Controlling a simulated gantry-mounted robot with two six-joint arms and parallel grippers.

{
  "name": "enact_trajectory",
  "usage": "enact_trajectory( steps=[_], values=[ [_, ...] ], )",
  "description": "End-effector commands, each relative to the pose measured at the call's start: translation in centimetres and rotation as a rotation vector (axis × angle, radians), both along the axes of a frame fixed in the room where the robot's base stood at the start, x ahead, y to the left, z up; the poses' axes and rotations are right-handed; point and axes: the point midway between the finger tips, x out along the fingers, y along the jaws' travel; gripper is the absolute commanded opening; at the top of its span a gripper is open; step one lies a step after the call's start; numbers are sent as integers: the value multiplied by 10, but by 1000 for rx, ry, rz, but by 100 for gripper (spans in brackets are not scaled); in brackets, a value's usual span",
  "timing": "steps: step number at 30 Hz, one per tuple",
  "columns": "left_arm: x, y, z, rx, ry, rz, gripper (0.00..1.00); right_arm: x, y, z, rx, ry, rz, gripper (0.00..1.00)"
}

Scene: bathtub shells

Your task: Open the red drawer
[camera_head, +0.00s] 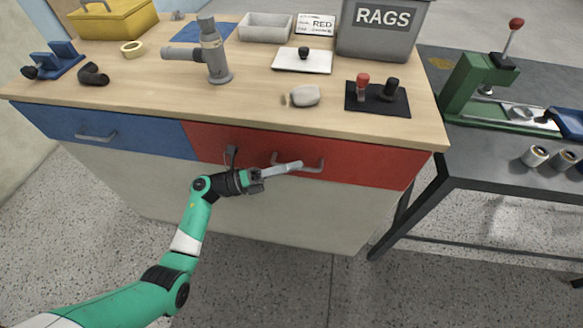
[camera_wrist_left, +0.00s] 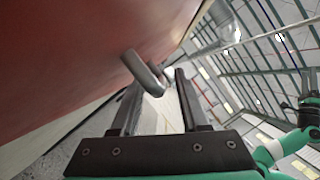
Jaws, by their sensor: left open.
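The red drawer (camera_head: 365,169) is the right-hand front of the workbench and looks shut, level with the blue drawer beside it. Its grey bar handle (camera_head: 313,168) sits near the middle of the front. My left gripper (camera_head: 290,167) is open at the left part of this handle, and its fingers overlap the bar in the head view. In the left wrist view the red front (camera_wrist_left: 75,60) fills the left side. The handle (camera_wrist_left: 143,73) shows at the open jaws (camera_wrist_left: 157,97), near the fingertips. I cannot tell whether they touch. My right gripper is not in view.
A blue drawer (camera_head: 95,134) is at the left. The wooden top (camera_head: 130,78) carries a grey rags bin (camera_head: 380,35), a black tray (camera_head: 377,100) and other items. A dark table (camera_head: 500,165) with a green press stands right. The floor in front is clear.

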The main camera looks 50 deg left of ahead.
Motion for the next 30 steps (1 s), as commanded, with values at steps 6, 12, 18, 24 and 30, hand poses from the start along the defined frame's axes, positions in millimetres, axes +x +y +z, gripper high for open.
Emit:
enact_trajectory(
  steps=[6, 12, 18, 24, 30],
  values=[
    [1, 0, 1, 0, 0, 0, 45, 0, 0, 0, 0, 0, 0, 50],
    [1, 0, 0, 0, 0, 0, 10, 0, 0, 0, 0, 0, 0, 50],
    [0, 0, 1, 0, -1, -1, 0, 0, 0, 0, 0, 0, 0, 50],
    [0, 0, 1, 0, -1, -1, 0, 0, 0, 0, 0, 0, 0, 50],
    [0, 0, 1, 0, -1, -1, 0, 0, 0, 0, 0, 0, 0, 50]
  ],
)
